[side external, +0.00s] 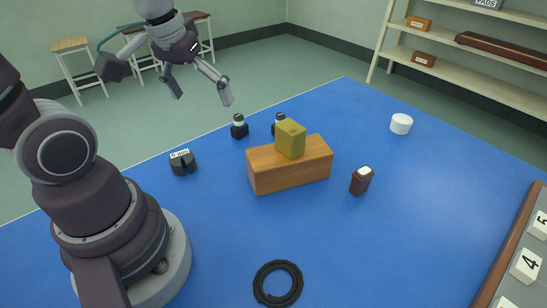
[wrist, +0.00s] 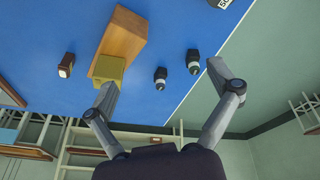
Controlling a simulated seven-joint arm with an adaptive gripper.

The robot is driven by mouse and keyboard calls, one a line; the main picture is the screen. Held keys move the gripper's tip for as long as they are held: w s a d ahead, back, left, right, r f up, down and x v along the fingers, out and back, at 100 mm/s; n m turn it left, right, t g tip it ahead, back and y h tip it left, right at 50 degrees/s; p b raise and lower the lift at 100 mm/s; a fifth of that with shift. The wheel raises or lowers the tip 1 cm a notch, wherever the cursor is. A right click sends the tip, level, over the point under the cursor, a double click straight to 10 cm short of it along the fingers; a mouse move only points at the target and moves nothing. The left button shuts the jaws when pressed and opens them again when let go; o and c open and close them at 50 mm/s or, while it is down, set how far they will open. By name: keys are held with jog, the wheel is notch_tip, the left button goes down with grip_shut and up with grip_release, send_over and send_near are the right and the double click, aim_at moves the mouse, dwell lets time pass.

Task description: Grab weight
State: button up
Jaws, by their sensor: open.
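Which object is the weight is not marked clearly. A mustard-yellow block (side external: 290,139) with a small raised top rests on a wooden block (side external: 290,168) on the blue table. A dark slotted piece with a white label (side external: 182,163) sits on the table to the left. My gripper (side external: 202,97) is open and empty, raised above the table's far-left edge, apart from all objects. In the wrist view my gripper (wrist: 163,82) has its fingers spread. The left finger overlaps the lower edge of the yellow block (wrist: 108,69) in the picture.
Two small black items with pale bands, one (side external: 239,127) left of the other (side external: 279,122), stand behind the wooden block. A dark brown item (side external: 361,181), a white cylinder (side external: 401,124), a black ring (side external: 277,284) and a numbered rack (side external: 519,267) are also there. The table between them is clear.

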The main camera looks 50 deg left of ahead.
aim_at(181, 156)
jog(key=s+a+f+n+g, duration=0.3)
jog(key=a+f+n, duration=0.5)
jog(key=a, duration=0.2)
jog(key=shift+h, duration=0.4)
notch_tip(181, 156, down, 10)
jog(key=c, duration=1.3)
